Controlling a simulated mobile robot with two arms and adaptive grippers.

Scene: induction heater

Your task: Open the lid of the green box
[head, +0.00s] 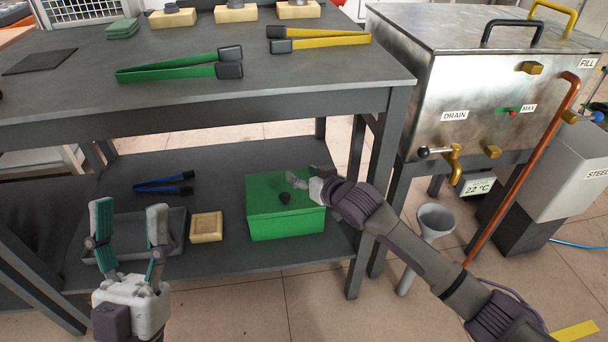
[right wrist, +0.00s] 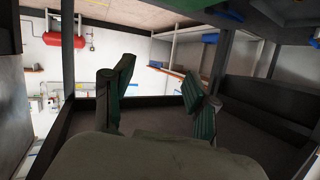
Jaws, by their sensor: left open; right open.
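The green box (head: 286,225) stands on the lower shelf with its lid (head: 262,188) down. A dark round knob (head: 284,198) sits on the lid. My right gripper (head: 304,177) is open and empty, over the back right part of the lid in the head view. I cannot tell whether it touches the lid. Its spread fingers also show in the right wrist view (right wrist: 160,80), with nothing between them; the knob is not clearly seen there. My left gripper (head: 129,218) is open and empty, left of the box, in front of a dark tray (head: 179,222).
The upper tabletop (head: 190,95) overhangs the shelf behind the box. A table leg (head: 358,235) stands to its right. A beige block (head: 206,227) and blue tongs (head: 164,184) lie to its left. A grey funnel (head: 435,222) and metal tank (head: 480,85) are further right.

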